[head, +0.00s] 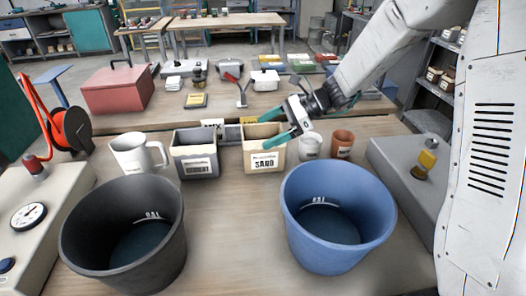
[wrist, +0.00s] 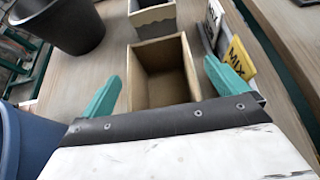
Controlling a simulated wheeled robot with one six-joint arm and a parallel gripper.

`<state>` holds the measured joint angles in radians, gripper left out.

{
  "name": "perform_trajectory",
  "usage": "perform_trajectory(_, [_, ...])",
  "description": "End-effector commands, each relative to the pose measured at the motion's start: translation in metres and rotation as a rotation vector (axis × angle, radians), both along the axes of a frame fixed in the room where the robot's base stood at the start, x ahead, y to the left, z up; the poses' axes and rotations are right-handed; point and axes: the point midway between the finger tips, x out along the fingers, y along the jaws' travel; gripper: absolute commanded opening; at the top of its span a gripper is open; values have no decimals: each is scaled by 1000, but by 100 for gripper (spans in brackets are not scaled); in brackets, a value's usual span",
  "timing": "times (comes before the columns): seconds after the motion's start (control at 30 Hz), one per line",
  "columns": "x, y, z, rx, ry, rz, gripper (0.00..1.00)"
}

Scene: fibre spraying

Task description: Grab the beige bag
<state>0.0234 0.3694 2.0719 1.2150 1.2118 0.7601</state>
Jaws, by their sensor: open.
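The beige container (head: 264,162) is a rigid, open-topped box with a label reading SAND, standing on the near table; nothing I see looks like a soft bag. In the wrist view its beige rim (wrist: 187,52) lies between and ahead of the teal fingers, and its inside looks empty. My gripper (head: 270,128) is open and above the box, coming from the right. In the wrist view my gripper (wrist: 161,72) has one finger on each side of the box, apart from each other. I cannot tell whether either finger touches it.
A grey labelled box (head: 196,166) stands just left, and a white mug (head: 130,155) beyond it. White (head: 311,147) and brown (head: 342,144) cups stand right. Black (head: 120,225) and blue (head: 335,215) buckets stand in front. A yellow MIX sign (wrist: 240,58) stands close behind the box.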

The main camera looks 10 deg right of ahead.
Motion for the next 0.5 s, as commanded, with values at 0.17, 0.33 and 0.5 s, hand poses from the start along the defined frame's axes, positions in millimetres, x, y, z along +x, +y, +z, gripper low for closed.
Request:
perform_trajectory(0.17, [-1, 20, -10, 0, -1, 3, 98])
perform_trajectory(0.33, [0, 20, -11, -1, -1, 2, 98])
perform_trajectory(0.5, [0, 20, -11, -1, -1, 2, 59])
